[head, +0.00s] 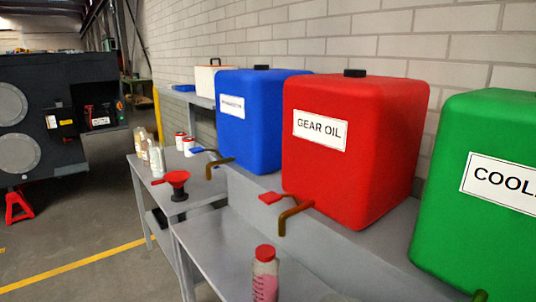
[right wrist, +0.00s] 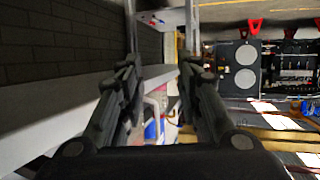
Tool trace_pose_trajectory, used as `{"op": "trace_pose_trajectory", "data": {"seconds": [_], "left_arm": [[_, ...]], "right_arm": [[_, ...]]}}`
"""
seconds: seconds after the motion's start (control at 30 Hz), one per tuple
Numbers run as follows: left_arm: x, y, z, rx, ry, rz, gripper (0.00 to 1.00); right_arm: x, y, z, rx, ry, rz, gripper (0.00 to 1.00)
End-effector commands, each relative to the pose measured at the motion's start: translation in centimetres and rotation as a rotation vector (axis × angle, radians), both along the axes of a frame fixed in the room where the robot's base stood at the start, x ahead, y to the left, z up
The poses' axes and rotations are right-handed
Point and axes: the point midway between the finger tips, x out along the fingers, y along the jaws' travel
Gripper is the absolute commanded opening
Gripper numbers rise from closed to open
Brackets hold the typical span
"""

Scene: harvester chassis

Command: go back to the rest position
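My right gripper (right wrist: 158,72) shows in the right wrist view with its two dark fingers apart. Nothing is held between them. Through the gap I see small white, blue and red shapes farther off, too unclear to name. Neither gripper shows in the head view, and my left gripper is in no view.
A grey bench (head: 205,240) carries a blue tank (head: 255,135), a red GEAR OIL tank (head: 350,165) and a green tank (head: 470,235).

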Motion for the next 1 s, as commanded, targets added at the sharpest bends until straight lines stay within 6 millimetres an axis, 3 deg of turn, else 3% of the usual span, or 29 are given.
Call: {"op": "trace_pose_trajectory", "data": {"seconds": [0.13,0.3,0.5,0.6,0.7,0.83,1.0], "left_arm": [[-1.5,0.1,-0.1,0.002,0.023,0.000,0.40],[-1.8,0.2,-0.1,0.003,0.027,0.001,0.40],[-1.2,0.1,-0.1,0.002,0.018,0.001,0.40],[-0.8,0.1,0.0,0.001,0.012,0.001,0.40],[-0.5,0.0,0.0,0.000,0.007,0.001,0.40],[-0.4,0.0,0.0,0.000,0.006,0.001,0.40],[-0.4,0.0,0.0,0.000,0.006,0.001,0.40]], "right_arm": [[-1.0,-2.0,-8.9,-0.072,0.173,-0.043,0.32],[-3.8,-4.7,-19.6,-0.161,0.421,-0.095,0.32],[-8.8,-6.9,-29.3,-0.244,0.722,-0.141,0.32],[-11.5,-7.5,-32.5,-0.277,0.857,-0.154,0.32],[-13.8,-7.9,-34.4,-0.298,0.965,-0.163,0.32],[-15.9,-8.1,-35.7,-0.318,1.054,-0.166,0.32],[-16.7,-8.1,-36.0,-0.325,1.088,-0.167,0.32]]}}
